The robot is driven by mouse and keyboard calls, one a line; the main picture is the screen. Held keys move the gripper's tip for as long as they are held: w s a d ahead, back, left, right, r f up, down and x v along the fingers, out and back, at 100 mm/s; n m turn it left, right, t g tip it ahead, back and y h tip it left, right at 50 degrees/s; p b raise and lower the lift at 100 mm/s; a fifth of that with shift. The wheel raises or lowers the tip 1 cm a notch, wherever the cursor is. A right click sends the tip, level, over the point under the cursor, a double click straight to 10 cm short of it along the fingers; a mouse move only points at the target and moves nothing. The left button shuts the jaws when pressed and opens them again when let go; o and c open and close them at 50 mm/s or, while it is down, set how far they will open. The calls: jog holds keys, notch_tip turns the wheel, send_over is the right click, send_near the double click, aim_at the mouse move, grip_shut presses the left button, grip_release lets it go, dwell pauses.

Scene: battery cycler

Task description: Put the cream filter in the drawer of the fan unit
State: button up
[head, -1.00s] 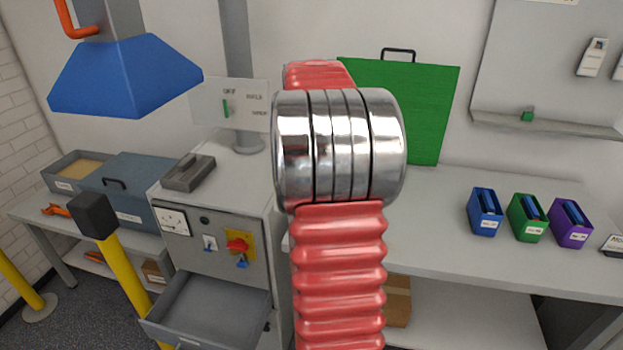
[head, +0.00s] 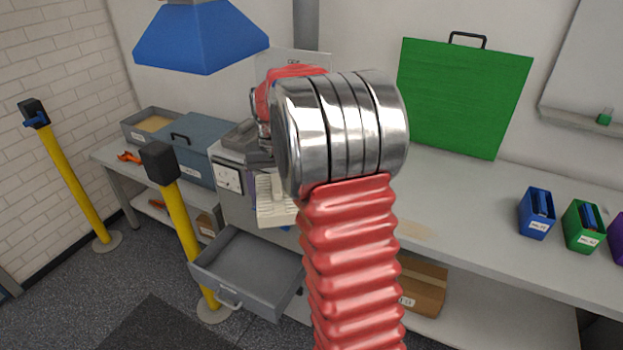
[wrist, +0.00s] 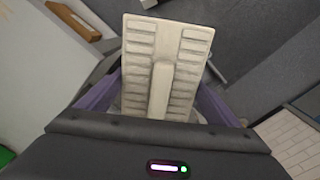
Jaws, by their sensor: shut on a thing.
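The cream filter (wrist: 165,50) is a ribbed, flat, pale block held upright between the purple fingers of my gripper (wrist: 165,105) in the wrist view. In the head view the filter (head: 274,205) shows just left of my arm's silver joint, above the drawer. The drawer (head: 248,270) of the fan unit is pulled open and its visible inside is empty. The fan unit's grey cabinet (head: 228,178) is partly hidden behind my arm. My gripper is mostly hidden in the head view.
A yellow post (head: 183,225) with a black top stands just left of the drawer. A blue hood (head: 200,40) hangs above. A workbench (head: 480,215) with blue and green bins (head: 537,213) lies to the right. A green panel (head: 465,95) leans on the wall.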

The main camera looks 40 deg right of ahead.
jog(key=w+a+f+n, duration=0.2)
jog(key=a+f+n, duration=0.1)
jog(key=a, duration=0.8)
jog(key=w+a+f+n, duration=0.1)
jog(key=a+f+n, duration=0.2)
jog(key=a, duration=0.7)
jog(key=shift+w+a+f, duration=0.4)
jog(key=shift+f, duration=0.5)
jog(key=shift+a, duration=0.1)
